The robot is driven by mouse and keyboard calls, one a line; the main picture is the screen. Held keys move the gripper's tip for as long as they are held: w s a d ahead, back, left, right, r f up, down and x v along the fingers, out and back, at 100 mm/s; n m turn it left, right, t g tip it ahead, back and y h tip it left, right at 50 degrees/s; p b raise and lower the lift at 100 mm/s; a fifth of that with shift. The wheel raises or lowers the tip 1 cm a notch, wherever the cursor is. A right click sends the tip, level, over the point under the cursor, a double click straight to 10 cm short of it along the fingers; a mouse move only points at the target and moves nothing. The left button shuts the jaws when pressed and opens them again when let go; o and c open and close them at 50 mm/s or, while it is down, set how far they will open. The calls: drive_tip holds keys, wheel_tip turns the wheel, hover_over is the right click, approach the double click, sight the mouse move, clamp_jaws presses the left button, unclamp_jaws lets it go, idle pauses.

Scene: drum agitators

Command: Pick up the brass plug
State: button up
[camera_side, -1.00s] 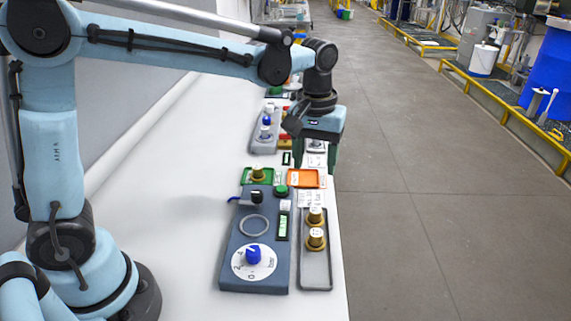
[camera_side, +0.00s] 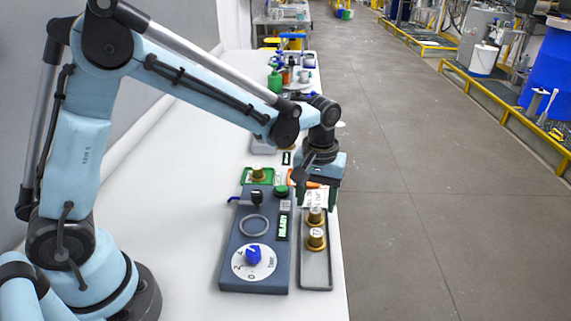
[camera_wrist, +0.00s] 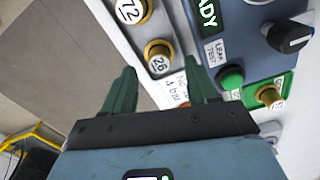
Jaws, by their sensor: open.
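Two brass plugs with white number caps stand upright in a narrow grey tray (camera_side: 318,278): the farther plug (camera_side: 314,216) and the nearer plug (camera_side: 316,239). In the wrist view these are the plug marked 26 (camera_wrist: 158,60) and, partly cut off, the plug marked 72 (camera_wrist: 130,10). A third brass plug (camera_side: 257,172) stands in a green tray (camera_side: 247,176); it shows in the wrist view (camera_wrist: 269,95). My gripper (camera_side: 317,203) is above the tray's far end, just beyond the farther plug. Its fingers (camera_wrist: 159,78) are apart with no plug between them.
A blue-grey panel (camera_side: 234,266) with a blue dial knob (camera_side: 253,255), a ring (camera_side: 253,225) and a READY display (camera_side: 283,228) lies left of the tray. A green button (camera_side: 281,191) and an orange tray, mostly hidden, are close to my gripper. The floor drops away right.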

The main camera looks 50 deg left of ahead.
sight(316, 210)
drive_tip(key=shift+f, duration=1.5)
clamp_jaws()
